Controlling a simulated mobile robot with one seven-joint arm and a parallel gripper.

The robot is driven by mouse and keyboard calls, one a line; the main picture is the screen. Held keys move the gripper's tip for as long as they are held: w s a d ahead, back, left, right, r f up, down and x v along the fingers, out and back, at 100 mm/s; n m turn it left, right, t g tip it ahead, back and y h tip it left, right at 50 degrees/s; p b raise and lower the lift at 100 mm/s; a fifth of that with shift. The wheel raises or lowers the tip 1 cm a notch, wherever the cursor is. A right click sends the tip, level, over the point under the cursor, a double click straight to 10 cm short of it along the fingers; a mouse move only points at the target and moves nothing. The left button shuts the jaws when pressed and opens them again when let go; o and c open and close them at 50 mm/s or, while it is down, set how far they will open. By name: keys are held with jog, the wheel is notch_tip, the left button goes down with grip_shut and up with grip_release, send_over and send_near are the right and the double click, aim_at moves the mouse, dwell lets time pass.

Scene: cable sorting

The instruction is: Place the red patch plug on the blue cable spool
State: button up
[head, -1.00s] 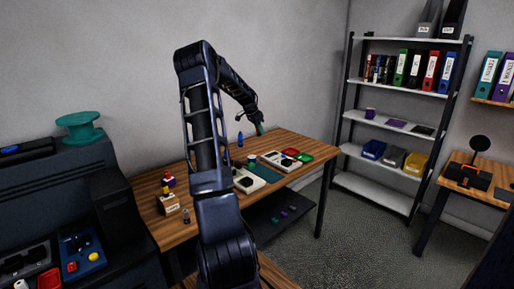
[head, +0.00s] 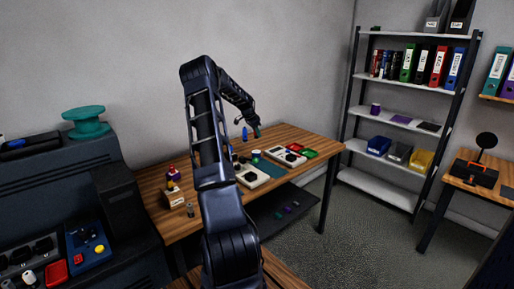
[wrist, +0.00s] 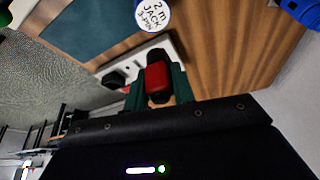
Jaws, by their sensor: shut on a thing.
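My gripper (wrist: 157,88) has green fingers closed on the sides of the red patch plug (wrist: 157,76), whose dark end points away from my wrist. In the head view my gripper (head: 256,132) hangs above the back of the wooden table; the plug is too small to tell there. A blue object (head: 244,133) stands at the table's back, left of the gripper. A blue object (wrist: 302,10) is cut off at the wrist view's top right corner. I cannot tell surely whether either is the blue cable spool. A round white label reading "2 m JACK 3-PIN" (wrist: 153,13) shows at the top.
A white socket strip (wrist: 120,68) with a black plug (wrist: 113,79) lies below the gripper, beside a teal mat (wrist: 92,28). A teal spool (head: 86,122) sits on the dark cabinet at left.

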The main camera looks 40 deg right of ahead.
jog(key=shift+f, duration=4.35)
jog(key=shift+f, duration=0.1)
jog(key=o, duration=1)
